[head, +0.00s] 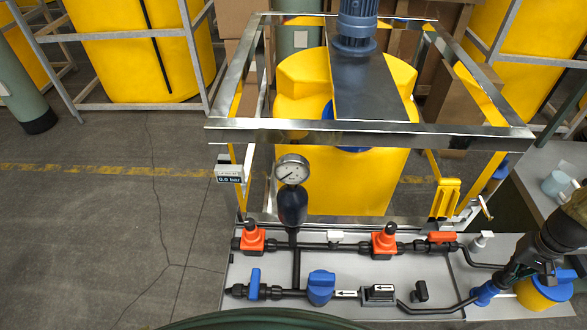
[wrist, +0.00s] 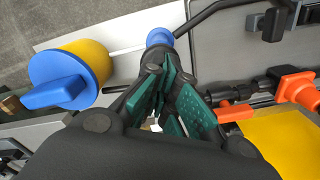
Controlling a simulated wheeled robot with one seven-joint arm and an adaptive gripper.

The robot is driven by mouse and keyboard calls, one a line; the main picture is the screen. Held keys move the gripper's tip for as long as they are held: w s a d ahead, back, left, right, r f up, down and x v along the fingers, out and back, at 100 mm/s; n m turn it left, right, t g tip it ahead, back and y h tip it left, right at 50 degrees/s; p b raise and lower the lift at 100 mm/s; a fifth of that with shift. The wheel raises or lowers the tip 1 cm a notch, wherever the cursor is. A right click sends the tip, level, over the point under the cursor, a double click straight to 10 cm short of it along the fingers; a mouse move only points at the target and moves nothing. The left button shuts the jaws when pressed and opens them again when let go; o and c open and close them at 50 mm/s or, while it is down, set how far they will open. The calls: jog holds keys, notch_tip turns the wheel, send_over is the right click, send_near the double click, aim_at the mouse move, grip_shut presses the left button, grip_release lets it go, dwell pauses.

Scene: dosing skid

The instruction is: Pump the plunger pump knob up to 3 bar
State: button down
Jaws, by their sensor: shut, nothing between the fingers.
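A yellow cylinder with a blue cap and bar-shaped blue knob (head: 560,278) stands at the lower right in the head view; the knob shows larger at the left in the wrist view (wrist: 55,93). I take this for the plunger pump knob. My gripper (head: 507,278) is shut and empty, just left of it; its green-padded fingers (wrist: 165,75) are apart from the knob. A blue fitting (head: 486,292) on the black hose lies just beyond the fingertips; contact cannot be told. The pressure gauge (head: 292,169) stands on the pipework, and the display (head: 229,175) reads 0.0 bar.
A steel frame (head: 370,133) around a yellow tank (head: 345,180) stands behind.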

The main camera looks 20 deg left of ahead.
jog(key=shift+f+b, duration=0.9)
jog(key=shift+f, duration=1.05)
jog(key=shift+r, duration=0.15)
jog(key=shift+r+p, duration=1.4)
jog(key=shift+r, duration=0.15)
jog(key=shift+f+b, duration=0.85)
jog(key=shift+f, duration=0.8)
jog(key=shift+r, duration=0.1)
jog(key=shift+r+p, duration=1.3)
jog(key=shift+r, duration=0.25)
